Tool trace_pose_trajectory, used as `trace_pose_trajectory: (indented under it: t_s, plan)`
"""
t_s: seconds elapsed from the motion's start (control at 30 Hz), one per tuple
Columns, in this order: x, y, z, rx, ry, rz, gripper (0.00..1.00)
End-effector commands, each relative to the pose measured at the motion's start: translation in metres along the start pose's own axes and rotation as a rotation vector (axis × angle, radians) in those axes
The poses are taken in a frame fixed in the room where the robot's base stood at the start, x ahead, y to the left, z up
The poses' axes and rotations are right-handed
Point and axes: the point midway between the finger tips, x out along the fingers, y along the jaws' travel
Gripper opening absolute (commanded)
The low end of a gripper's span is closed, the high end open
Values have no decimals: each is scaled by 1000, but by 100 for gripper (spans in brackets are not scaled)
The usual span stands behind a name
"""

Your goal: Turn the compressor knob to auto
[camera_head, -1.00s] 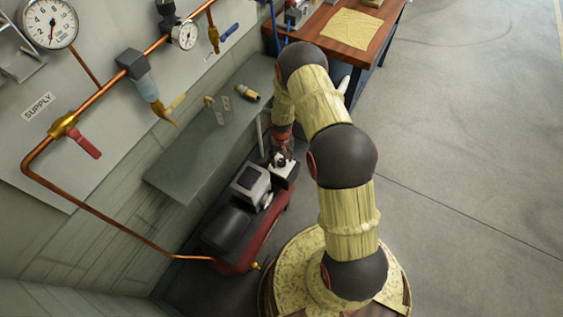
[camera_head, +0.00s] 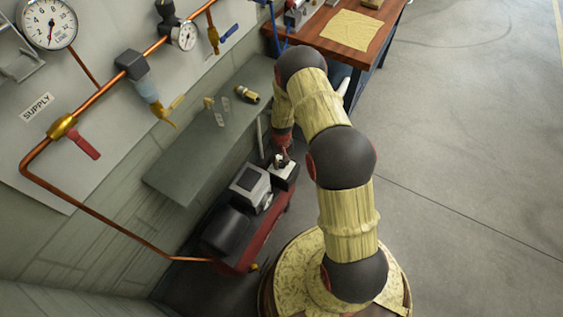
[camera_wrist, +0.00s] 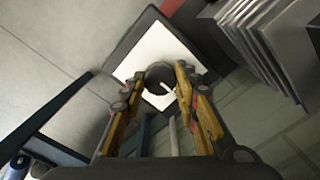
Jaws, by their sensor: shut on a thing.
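The compressor (camera_head: 225,228) stands low against the wall in the head view, with a dark motor part and a red tank. At its far end is a box with a white top plate, which fills the middle of the wrist view (camera_wrist: 135,62). The dark round knob (camera_wrist: 160,75) sits on that plate and carries a white pointer line aimed toward the lower right of the wrist view. My gripper (camera_wrist: 160,86) has its two fingers on either side of the knob and is shut on it. No position labels are readable. In the head view my gripper (camera_head: 283,146) is small and partly hides the knob.
A grey shelf (camera_head: 185,165) with brass fittings overhangs beside the compressor. Copper pipe (camera_head: 110,225), gauges and a red-handled valve (camera_head: 85,143) run along the wall. A wooden table (camera_head: 320,30) stands beyond my arm. The floor to the right is clear.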

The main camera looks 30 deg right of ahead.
Motion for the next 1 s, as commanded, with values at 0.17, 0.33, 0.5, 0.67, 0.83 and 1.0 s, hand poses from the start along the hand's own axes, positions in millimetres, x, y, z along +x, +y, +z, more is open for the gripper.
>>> trace_pose_trajectory:
  t_s: [0.17,0.33,0.5,0.67,0.83,1.0]
  plan:
    - [0,0,0,0,0,0,6]
    - [0,0,0,5,0,0,5]
    - [0,0,0,42,0,0,5]
    - [0,0,1,126,-1,0,5]
    - [0,0,1,261,-1,0,5]
    - [0,0,0,422,-1,0,5]
